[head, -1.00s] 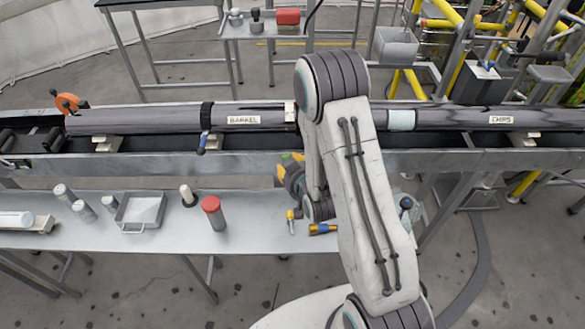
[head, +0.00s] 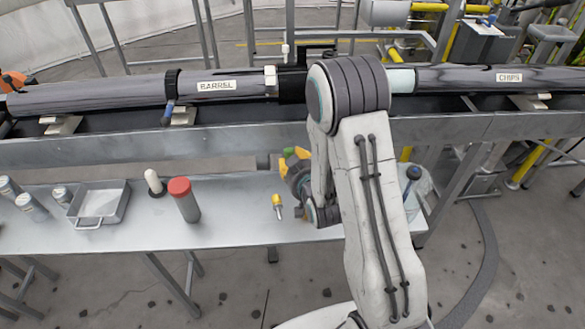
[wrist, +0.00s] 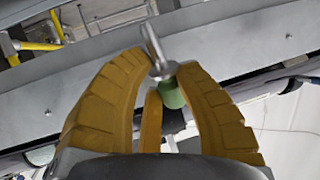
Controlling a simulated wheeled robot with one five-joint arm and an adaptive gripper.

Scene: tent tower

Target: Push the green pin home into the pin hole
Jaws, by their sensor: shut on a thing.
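A green pin (wrist: 173,93) with a metal disc and a metal shaft shows between the yellow fingers of my gripper (wrist: 164,75) in the wrist view. The fingers are shut on its green part, and the shaft points up and slightly left in the picture. The pin hole cannot be made out in either view. The long dark tube labelled BARREL (head: 225,86) lies along the rail.
The grey rail (head: 90,148) crosses the head view. A tube labelled CHIPS (head: 460,78) continues right. On the bench (head: 130,218) stand a red-capped cylinder (head: 186,203), a white-topped peg (head: 154,183), a tray (head: 98,207) and a yellow-handled tool (head: 278,202). Bare bench lies around the tool.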

